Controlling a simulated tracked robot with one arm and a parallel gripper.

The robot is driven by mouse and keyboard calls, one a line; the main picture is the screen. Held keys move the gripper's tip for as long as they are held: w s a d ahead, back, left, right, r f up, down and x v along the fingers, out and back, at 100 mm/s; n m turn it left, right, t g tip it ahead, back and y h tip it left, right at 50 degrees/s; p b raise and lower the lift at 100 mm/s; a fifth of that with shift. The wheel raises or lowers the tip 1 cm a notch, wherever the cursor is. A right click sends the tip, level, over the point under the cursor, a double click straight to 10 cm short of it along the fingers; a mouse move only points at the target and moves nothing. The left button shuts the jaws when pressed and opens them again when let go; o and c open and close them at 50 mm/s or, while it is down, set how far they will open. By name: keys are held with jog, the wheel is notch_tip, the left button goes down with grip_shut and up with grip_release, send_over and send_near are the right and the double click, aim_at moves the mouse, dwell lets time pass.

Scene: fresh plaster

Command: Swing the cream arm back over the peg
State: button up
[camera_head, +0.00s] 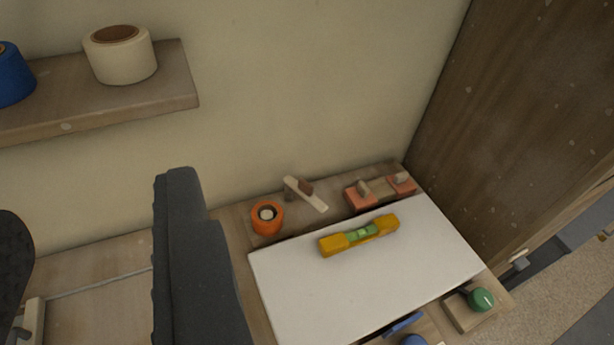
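A narrow cream arm (313,201) sits on the wooden strip along the wall, slanting from upper left to lower right. A small brown block (305,187) is at its middle, on or just behind it; I cannot tell which. A greyish upright piece is at the arm's upper left end; whether it is a pivot or the peg is unclear. My gripper (95,200) is open, its two dark fingers wide apart at the left of the view. It is well left of the cream arm, nothing visible between the fingers. The left finger is partly cut off by the frame.
An orange ring (267,218) and salmon blocks (361,198) flank the cream arm. A yellow level (358,236) with a green middle lies on a white board (300,290). A green knob (481,300) is at lower right. A shelf (180,90) with spools overhangs upper left; a wooden panel (510,120) stands right.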

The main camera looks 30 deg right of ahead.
jog(key=m+g+y+p, duration=0.2)
jog(key=m+g+p, duration=0.9)
jog(key=m+p, duration=1.5)
send_over(309, 185)
jog(key=s+d+b, duration=0.2)
jog(key=s+b, duration=0.3)
notch_tip(309, 185, down, 32)
jog(key=m, duration=0.5)
jog(key=p+x, duration=0.2)
jog(key=x, duration=1.1)
jog(key=shift+w+d+f, duration=0.1)
